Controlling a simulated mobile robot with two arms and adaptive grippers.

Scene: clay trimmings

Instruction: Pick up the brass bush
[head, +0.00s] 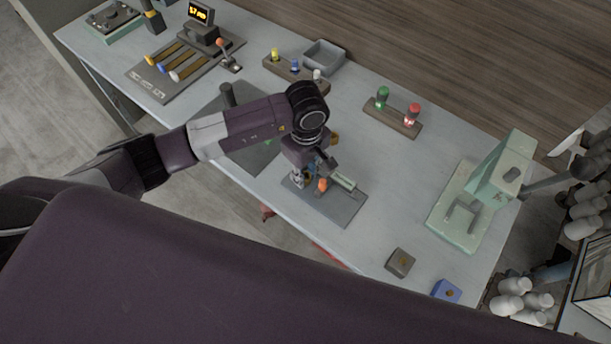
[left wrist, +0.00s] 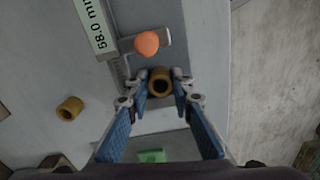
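A brass bush (left wrist: 160,82), a short hollow cylinder seen end-on, sits between the fingertips of my left gripper (left wrist: 162,88) in the left wrist view. The fingers are close at both sides of it; whether they press on it cannot be told. A second brass bush (left wrist: 70,108) lies apart on the table to the left. In the head view my left gripper (head: 299,180) points down over a grey plate (head: 345,211), beside a gauge with an orange knob (head: 322,184). The bush at the fingers is hidden there. My right gripper is not in view.
The gauge display (left wrist: 97,24) reads 58.0 mm. A pale green press (head: 490,185) stands at the right of the table. A block with green and red lamps (head: 393,120) is behind. Small grey (head: 400,263) and blue (head: 446,291) blocks lie near the front edge.

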